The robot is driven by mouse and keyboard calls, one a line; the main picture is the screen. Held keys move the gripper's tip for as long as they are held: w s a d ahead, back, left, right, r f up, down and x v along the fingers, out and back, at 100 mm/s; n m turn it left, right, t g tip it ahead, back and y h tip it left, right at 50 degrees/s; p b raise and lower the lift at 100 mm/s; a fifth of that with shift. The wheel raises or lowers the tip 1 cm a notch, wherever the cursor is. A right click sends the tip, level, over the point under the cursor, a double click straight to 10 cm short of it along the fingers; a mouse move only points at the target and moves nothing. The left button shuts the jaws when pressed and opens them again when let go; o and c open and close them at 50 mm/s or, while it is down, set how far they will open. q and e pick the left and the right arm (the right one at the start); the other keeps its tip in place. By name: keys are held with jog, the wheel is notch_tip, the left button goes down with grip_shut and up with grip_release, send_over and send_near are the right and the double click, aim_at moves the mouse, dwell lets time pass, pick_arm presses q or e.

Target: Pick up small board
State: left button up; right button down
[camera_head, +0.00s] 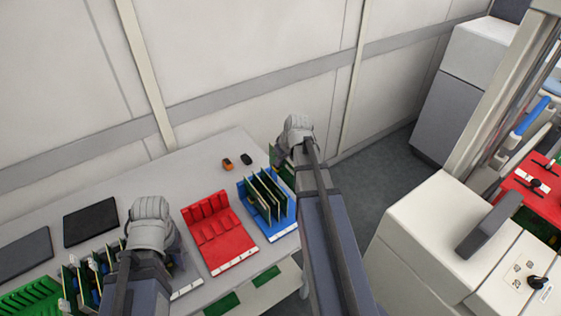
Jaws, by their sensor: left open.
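Several upright green boards (268,190) stand in a blue rack (280,231) on the table. More upright boards (70,288) stand at the lower left, partly behind my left arm. I cannot tell which one is the small board. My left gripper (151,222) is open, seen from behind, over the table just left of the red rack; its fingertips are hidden. My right gripper (297,130) is beyond the blue rack near the table's far right corner. Its fingers are hidden, so I see neither its opening nor anything held.
An empty red rack (219,238) stands between my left gripper and the blue rack. A green rack (28,298) and dark flat panels (90,222) lie at the left. Small orange (227,163) and black (247,159) items lie at the back. A white machine (440,240) stands right.

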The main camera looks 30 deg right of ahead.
notch_tip(320, 180, up, 8)
jog(key=p, duration=0.7)
jog(key=shift+r, duration=0.2)
jog(key=shift+a+f, duration=0.1)
